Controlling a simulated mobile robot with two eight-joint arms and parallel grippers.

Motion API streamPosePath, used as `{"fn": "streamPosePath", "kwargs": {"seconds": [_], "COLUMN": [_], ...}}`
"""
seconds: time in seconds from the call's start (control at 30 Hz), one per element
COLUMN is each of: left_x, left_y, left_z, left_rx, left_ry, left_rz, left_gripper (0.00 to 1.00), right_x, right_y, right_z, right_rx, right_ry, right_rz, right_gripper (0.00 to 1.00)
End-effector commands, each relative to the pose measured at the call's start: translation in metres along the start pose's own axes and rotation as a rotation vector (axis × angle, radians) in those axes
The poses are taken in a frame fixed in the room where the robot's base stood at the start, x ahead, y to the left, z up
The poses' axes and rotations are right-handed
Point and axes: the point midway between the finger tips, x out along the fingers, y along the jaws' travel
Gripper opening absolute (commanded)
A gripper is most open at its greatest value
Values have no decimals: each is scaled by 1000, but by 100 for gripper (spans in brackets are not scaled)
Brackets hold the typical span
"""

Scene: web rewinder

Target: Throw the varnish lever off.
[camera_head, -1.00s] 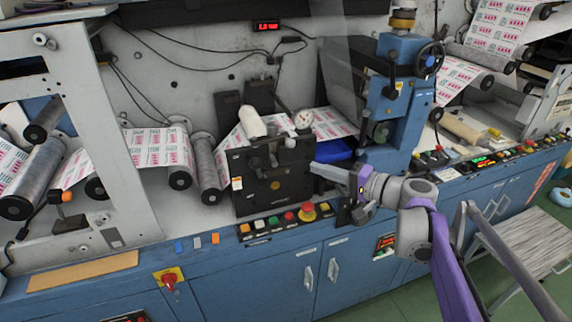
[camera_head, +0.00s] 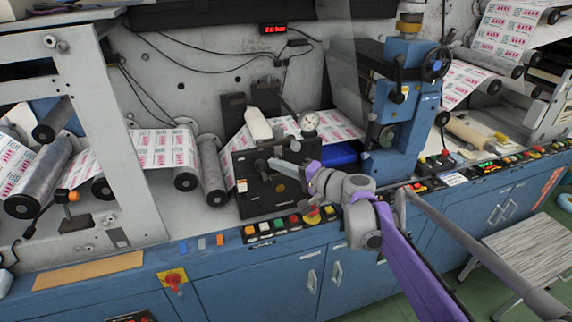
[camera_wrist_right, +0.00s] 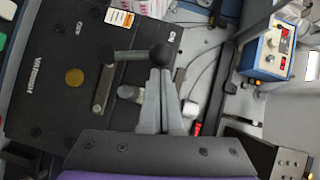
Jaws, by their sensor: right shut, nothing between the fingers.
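The varnish panel (camera_head: 262,205) is a dark plate on the machine front, left of the blue column. In the right wrist view it shows turned sideways, with the word VARNISH (camera_wrist_right: 34,76) and an ON mark (camera_wrist_right: 172,37). The varnish lever (camera_wrist_right: 103,88) has a grey arm and a bar ending in a black knob (camera_wrist_right: 162,55), which lies close to the ON mark. My right gripper (camera_head: 277,164) is in front of the panel, fingers together and empty. Its fingertips (camera_wrist_right: 160,72) are right by the knob; I cannot tell whether they touch. My left gripper is out of view.
A row of coloured buttons (camera_head: 279,223) runs along the ledge below the panel. The blue column (camera_head: 404,100) stands to the right, rollers with printed web (camera_head: 165,148) to the left.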

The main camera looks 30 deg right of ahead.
Motion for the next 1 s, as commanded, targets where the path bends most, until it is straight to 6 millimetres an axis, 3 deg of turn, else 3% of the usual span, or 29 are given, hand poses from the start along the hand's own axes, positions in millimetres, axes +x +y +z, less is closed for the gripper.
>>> {"fn": "streamPosePath", "kwargs": {"seconds": [1.0], "left_x": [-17], "left_y": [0], "left_z": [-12], "left_rx": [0], "left_ry": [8], "left_rz": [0], "left_gripper": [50], "right_x": [6], "right_y": [-7], "right_z": [8], "right_rx": [-117], "right_ry": [-2], "right_rz": [78], "right_gripper": [0]}}
